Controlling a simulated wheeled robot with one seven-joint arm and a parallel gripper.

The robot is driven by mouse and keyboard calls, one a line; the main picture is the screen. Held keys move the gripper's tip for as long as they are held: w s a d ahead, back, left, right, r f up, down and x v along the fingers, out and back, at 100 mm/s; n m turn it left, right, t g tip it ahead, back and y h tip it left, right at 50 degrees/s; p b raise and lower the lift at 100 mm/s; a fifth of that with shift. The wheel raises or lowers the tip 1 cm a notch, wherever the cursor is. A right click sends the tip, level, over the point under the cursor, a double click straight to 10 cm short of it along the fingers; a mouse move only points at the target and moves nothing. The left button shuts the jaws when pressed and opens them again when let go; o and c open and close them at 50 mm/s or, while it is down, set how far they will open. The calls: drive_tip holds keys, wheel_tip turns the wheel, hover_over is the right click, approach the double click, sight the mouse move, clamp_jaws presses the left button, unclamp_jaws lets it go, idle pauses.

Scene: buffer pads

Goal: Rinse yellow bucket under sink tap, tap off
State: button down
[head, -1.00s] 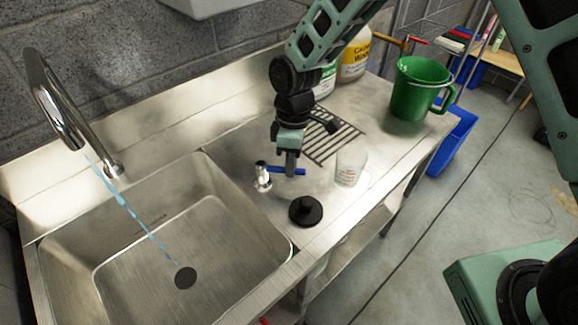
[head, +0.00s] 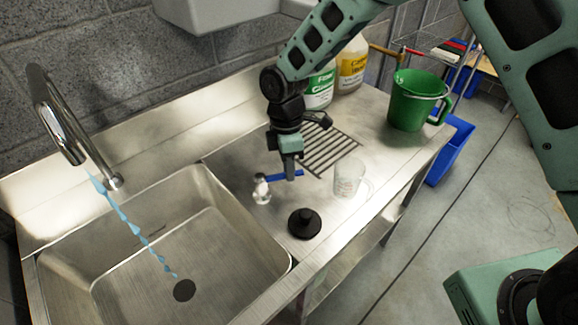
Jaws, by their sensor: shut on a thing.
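Blue water runs from the chrome sink tap (head: 62,130) in a slanting stream (head: 130,225) into the steel sink basin (head: 215,235), towards the dark drain (head: 184,290). A small chrome valve (head: 262,189) with a blue lever (head: 274,176) stands on the counter right of the basin. My gripper (head: 290,175) points down and is shut on the blue lever; its fingers hide part of it. No yellow bucket is in view. A green bucket (head: 412,105) stands upright at the counter's right end.
A black plunger-like stopper (head: 304,223) and a clear jug (head: 348,181) stand near the counter's front edge. Two bottles, one with a green label (head: 320,88) and one yellow (head: 351,65), stand behind the slotted drain (head: 330,148). A blue bin (head: 447,150) is on the floor.

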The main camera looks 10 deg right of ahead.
drive_tip(key=c, duration=1.4)
unclamp_jaws()
drive_tip(key=shift+r, duration=0.15)
drive_tip(key=w+r+b, duration=0.1)
drive_tip(key=r, duration=0.4)
drive_tip(key=w+r, duration=0.1)
drive_tip(key=r, duration=0.5)
drive_tip(key=w+r+b, duration=0.1)
drive_tip(key=r, duration=0.5)
drive_tip(key=shift+w+a+b, duration=0.1)
drive_tip(key=shift+w+b, duration=0.1)
drive_tip(key=shift+b, duration=0.1)
drive_tip(key=s+d+m, duration=0.2)
drive_tip(key=s+m, duration=0.1)
drive_tip(key=s, duration=0.6)
drive_tip(key=s+d+f+m+t, duration=0.1)
drive_tip(key=s+m, duration=0.3)
drive_tip(key=s, duration=0.6)
drive_tip(key=s+d+f+m+t, duration=0.1)
drive_tip(key=s+d+m, duration=0.3)
drive_tip(key=s, duration=0.5)
drive_tip(key=shift+s+d+f+y, duration=0.1)
drive_tip(key=shift+s+y, duration=0.1)
drive_tip(key=shift+y, duration=0.2)
